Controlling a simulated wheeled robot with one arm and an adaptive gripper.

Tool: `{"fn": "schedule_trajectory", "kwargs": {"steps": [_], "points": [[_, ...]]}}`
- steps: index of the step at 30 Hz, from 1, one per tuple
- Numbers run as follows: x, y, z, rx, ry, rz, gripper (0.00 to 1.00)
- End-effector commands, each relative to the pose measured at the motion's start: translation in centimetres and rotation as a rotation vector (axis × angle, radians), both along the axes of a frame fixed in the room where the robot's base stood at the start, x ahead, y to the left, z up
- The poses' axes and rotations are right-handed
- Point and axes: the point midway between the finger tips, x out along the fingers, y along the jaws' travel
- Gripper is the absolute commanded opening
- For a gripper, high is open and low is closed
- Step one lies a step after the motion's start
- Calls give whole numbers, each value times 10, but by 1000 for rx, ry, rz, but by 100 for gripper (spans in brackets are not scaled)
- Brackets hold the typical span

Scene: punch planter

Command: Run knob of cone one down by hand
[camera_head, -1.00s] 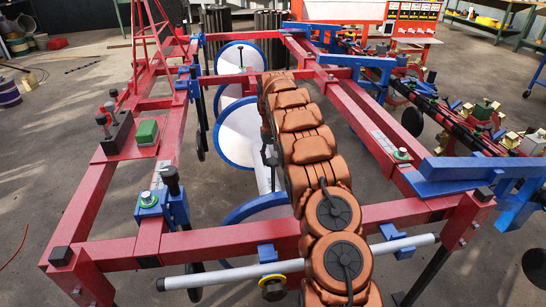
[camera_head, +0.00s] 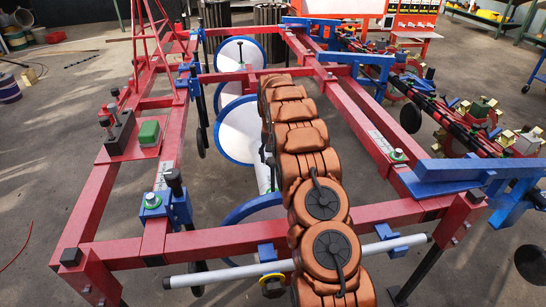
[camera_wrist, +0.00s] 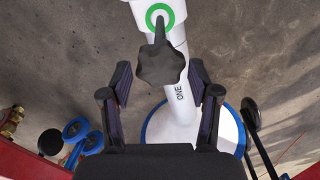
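In the wrist view the dark, lobed knob (camera_wrist: 160,65) of cone one stands near the white tube marked ONE (camera_wrist: 180,97). A green ring (camera_wrist: 159,16) on a white part shows beyond it. My gripper (camera_wrist: 159,78) is open, with one dark finger to the left of the knob and one to the right. Gaps show on both sides, and I cannot tell the height between fingers and knob. A white disc with a blue rim (camera_wrist: 228,128) lies below the right finger. In the head view my arm hides the gripper.
The red frame (camera_head: 220,240) surrounds the blue-rimmed discs (camera_head: 240,128). Another black knob (camera_head: 174,182) stands on a blue bracket at the left. A pale rod (camera_head: 220,274) crosses in front. Blue beams (camera_head: 455,170) lie to the right.

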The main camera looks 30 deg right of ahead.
Motion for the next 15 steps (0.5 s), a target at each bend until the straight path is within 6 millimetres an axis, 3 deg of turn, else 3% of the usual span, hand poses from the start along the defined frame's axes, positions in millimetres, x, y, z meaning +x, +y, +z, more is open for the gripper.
{"fn": "schedule_trajectory", "kwargs": {"steps": [15], "points": [[0, 0, 8, -1, -1, 0, 73]]}}
